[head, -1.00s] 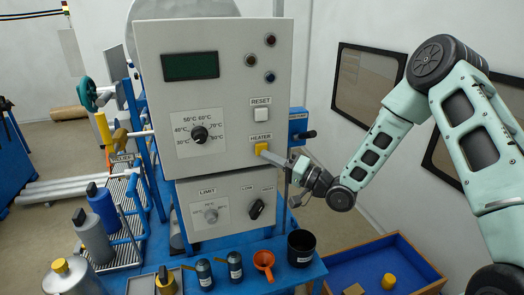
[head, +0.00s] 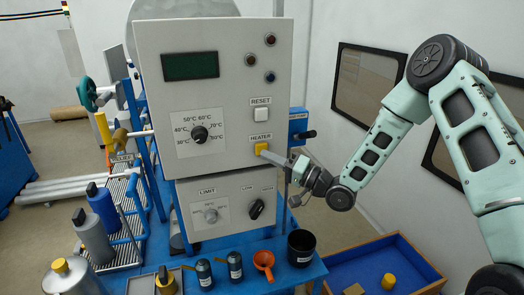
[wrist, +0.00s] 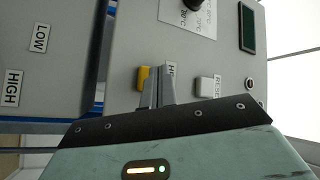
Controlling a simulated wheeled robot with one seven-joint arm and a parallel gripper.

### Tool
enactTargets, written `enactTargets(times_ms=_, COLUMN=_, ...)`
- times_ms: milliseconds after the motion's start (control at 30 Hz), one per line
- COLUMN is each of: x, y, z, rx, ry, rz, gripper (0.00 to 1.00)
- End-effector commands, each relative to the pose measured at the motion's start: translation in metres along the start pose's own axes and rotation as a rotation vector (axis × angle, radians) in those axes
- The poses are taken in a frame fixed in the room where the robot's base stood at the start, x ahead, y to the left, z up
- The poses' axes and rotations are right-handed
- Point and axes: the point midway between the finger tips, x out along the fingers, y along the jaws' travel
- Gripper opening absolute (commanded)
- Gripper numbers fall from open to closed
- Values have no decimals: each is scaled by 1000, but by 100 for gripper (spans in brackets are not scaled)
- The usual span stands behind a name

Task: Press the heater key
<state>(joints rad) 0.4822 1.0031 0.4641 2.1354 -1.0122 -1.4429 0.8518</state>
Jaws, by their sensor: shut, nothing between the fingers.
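The heater key (head: 261,148) is a yellow square key under the HEATER label on the grey control panel (head: 225,100). My gripper (head: 264,154) is shut and empty, with its fingertips at the key's lower right in the head view. In the wrist view the shut fingers (wrist: 158,84) reach up to the panel and partly cover the yellow key (wrist: 143,78) and the HEATER label. I cannot tell whether the tips touch the key or how far it is pushed in.
The white reset key (head: 261,114) is just above the heater key. A lower box with LIMIT (head: 211,216) and LOW (head: 256,208) knobs is below. Bottles, an orange cup (head: 264,260) and a black cup (head: 301,243) stand on the blue bench. A blue tray (head: 420,262) lies at right.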

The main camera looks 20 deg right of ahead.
Motion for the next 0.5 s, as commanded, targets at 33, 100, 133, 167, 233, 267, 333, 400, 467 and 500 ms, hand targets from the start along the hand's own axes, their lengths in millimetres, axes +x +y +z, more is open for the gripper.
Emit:
enactTargets(times_ms=33, x=1, y=1, z=0, rx=-1, ry=0, rz=0, gripper=0)
enactTargets(times_ms=100, x=3, y=2, z=-2, rx=-1, ry=0, rz=0, gripper=0)
enactTargets(times_ms=133, x=3, y=3, z=-2, rx=-1, ry=0, rz=0, gripper=0)
enactTargets(times_ms=167, x=4, y=3, z=-3, rx=-2, ry=0, rz=0, gripper=0)
enactTargets(times_ms=233, x=5, y=4, z=-4, rx=-2, ry=0, rz=-1, gripper=0)
enactTargets(times_ms=267, x=5, y=4, z=-4, rx=-2, ry=0, rz=-1, gripper=0)
enactTargets(times_ms=333, x=5, y=4, z=-4, rx=-1, ry=0, rz=0, gripper=0)
enactTargets(times_ms=400, x=5, y=4, z=-4, rx=-1, ry=0, rz=0, gripper=0)
enactTargets(times_ms=467, x=5, y=4, z=-4, rx=-1, ry=0, rz=0, gripper=0)
enactTargets(times_ms=500, x=5, y=4, z=-4, rx=-1, ry=0, rz=0, gripper=0)
